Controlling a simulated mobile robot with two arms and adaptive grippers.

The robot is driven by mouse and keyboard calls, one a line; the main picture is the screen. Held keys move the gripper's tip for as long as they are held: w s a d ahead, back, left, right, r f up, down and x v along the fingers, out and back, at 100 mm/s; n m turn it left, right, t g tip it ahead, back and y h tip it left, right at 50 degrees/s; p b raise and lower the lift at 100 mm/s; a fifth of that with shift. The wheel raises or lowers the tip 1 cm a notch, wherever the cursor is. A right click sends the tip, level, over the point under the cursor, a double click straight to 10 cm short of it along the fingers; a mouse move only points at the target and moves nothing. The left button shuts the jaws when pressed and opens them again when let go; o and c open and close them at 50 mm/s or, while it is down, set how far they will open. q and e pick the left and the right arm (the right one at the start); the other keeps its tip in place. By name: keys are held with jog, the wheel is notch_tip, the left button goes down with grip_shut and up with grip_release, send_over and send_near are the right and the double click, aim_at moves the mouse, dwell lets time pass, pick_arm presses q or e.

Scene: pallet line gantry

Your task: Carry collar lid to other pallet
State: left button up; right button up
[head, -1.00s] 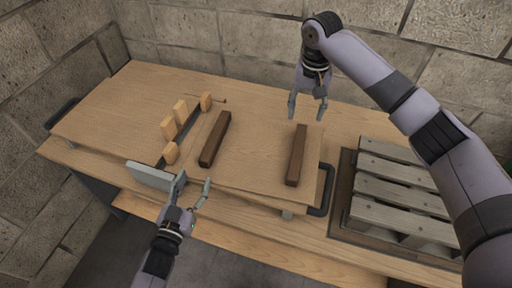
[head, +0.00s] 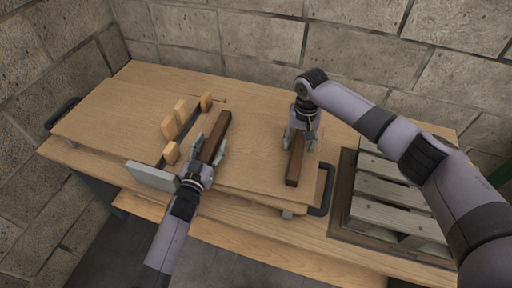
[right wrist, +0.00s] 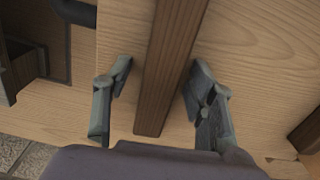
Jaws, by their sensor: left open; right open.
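The collar lid (head: 255,150) looks to be the flat light-wood board at the left and middle, with two dark brown bars on top. What is under it is mostly hidden. My left gripper (head: 208,148) is open, with fingers on either side of the left bar (head: 223,125). My right gripper (head: 300,142) is open over the right bar (head: 293,168). In the right wrist view that bar (right wrist: 165,85) runs between the two spread fingers, with gaps on both sides. The slatted grey pallet (head: 384,187) at the right is bare.
Black handles stick out at the left (head: 62,112) and right (head: 325,190) ends of the board. Several light wood blocks (head: 180,110) and a grey plate (head: 153,177) stand left of my left gripper. A stone block wall (head: 260,35) closes off the back.

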pick_arm(q)
grip_shut()
pick_arm(e)
grip_shut()
dwell(0.4)
pick_arm(q)
jog(key=shift+r, duration=0.1)
pick_arm(e)
jog(key=shift+r, duration=0.1)
